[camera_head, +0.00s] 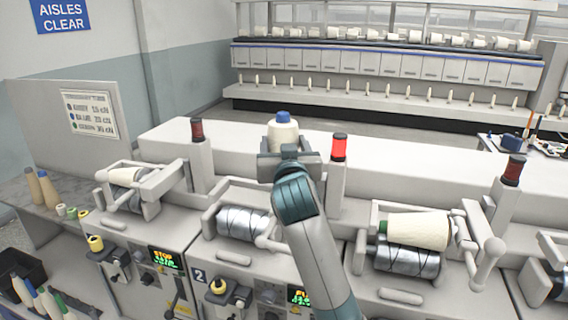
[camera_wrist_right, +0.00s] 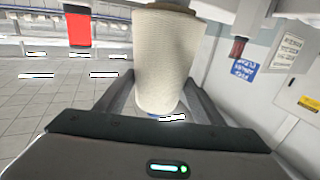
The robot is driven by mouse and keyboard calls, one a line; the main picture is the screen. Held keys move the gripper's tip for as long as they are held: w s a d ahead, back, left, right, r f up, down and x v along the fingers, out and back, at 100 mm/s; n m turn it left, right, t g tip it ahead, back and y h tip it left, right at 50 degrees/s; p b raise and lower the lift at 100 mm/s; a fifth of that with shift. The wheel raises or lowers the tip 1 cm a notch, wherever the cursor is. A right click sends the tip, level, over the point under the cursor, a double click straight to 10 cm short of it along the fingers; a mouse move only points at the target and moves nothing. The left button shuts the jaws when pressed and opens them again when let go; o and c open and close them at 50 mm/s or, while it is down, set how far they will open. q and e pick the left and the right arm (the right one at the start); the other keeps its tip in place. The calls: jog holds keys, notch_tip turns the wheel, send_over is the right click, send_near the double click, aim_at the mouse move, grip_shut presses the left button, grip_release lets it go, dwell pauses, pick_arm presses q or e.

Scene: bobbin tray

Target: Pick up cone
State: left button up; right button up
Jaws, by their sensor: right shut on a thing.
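A cream yarn cone (camera_head: 283,135) with a blue tip stands upright in my right gripper (camera_head: 286,156), above the long white top of the machine. In the right wrist view the cone (camera_wrist_right: 163,60) sits between the two fingers, which are shut on it. The wrist view looks upside down, with the blue tip at the bottom. Part of the cone is hidden by the gripper in the head view. Another cream cone (camera_head: 418,230) lies on its side over a metal drum at the right station. My left gripper is not in view.
The drum (camera_head: 243,222) of station 2 is bare. A lit red lamp (camera_head: 339,147) stands close right of my right gripper; dark red lamps (camera_head: 197,130) (camera_head: 513,170) stand farther out. Several small cones (camera_head: 48,188) stand on the left shelf.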

aim_at(284, 128)
jog(key=shift+r+b, duration=0.45)
jog(key=shift+r, duration=1.85)
jog(key=shift+s+f, duration=0.1)
jog(key=shift+f, duration=0.05)
